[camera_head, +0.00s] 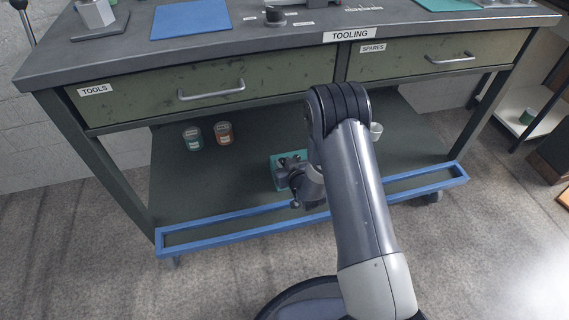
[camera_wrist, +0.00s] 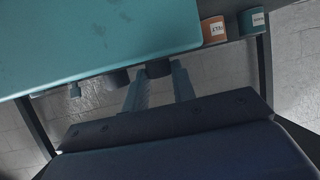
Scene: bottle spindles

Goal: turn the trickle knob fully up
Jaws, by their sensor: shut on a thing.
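A teal box (camera_head: 276,178) stands on the lower shelf of the workbench, partly hidden by my arm. In the wrist view its large teal face (camera_wrist: 90,40) fills the upper left. A dark round knob (camera_wrist: 158,68) sticks out at its edge, between the fingers of my gripper (camera_wrist: 160,84). The gripper is shut on this knob. Another dark knob (camera_wrist: 118,78) and a small teal knob (camera_wrist: 75,90) sit to its left. No label shows which is the trickle knob, and no pointer mark can be made out. In the head view the fingertips are hard to make out.
A teal can (camera_head: 193,138) and an orange can (camera_head: 224,133) stand left of the box on the lower shelf (camera_head: 235,185). A blue rail (camera_head: 215,224) runs along the shelf's front. The bench drawers (camera_head: 215,90) hang above. A pale cup (camera_head: 376,130) stands right of my arm.

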